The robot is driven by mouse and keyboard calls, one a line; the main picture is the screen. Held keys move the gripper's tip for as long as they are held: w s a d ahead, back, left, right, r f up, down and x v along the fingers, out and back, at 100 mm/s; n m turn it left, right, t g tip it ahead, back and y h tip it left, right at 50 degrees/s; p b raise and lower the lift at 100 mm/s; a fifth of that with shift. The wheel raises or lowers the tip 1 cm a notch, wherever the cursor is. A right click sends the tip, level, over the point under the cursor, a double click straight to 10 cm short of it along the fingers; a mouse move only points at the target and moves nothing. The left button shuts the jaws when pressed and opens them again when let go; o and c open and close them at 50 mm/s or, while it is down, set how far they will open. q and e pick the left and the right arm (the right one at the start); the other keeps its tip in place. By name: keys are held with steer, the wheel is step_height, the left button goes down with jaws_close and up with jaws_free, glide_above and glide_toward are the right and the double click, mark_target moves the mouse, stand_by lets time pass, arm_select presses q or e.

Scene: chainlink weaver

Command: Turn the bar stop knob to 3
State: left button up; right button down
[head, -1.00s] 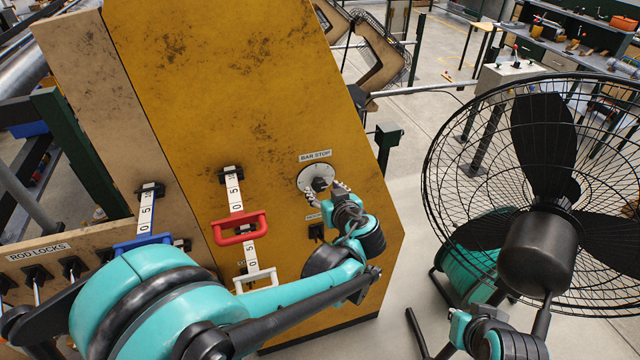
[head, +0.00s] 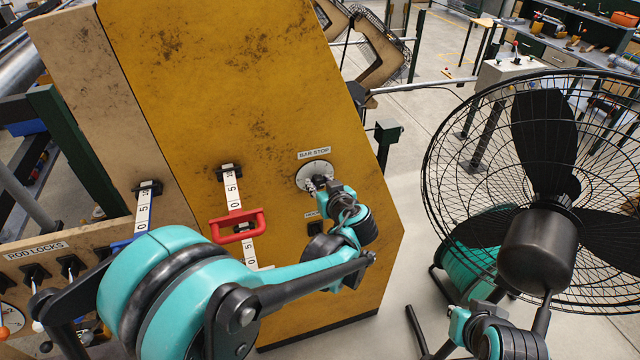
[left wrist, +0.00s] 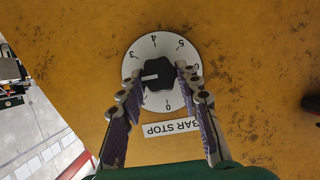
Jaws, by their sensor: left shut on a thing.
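The bar stop knob (left wrist: 158,76) is a black lobed knob on a round white dial (left wrist: 166,44) with numbers, seen upside down in the left wrist view. Its white pointer line points left; the numbers on that side are partly hidden by a finger. My left gripper (left wrist: 158,71) is shut on the knob, one finger on each side. In the head view my left gripper (head: 319,184) reaches the dial (head: 306,172) under the BAR STOP label (head: 314,153) and hides most of the knob.
The dial is on a yellow panel (head: 230,80). A red handle (head: 238,226) on a numbered slider and a black switch (head: 316,228) are nearby. A large caged fan (head: 540,250) stands right of the panel. Rod lock levers (head: 35,272) are at lower left.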

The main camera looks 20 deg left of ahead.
arm_select(q)
steer(key=m+y+b, duration=0.1)
steer(key=m+g+y+b, duration=0.1)
steer(key=m, duration=0.1)
steer(key=shift+w+d+f+b, duration=0.15)
steer(key=shift+d+b, duration=0.05)
steer(key=shift+b, duration=0.2)
steer(key=shift+d+m+g+y+b, duration=0.1)
steer(key=shift+m+g+y+b, duration=0.2)
steer(key=shift+m+y+b, duration=0.95)
steer(key=shift+m+h, duration=0.25)
steer(key=shift+m, duration=0.1)
steer(key=o, duration=1.2)
steer(key=shift+c, duration=0.2)
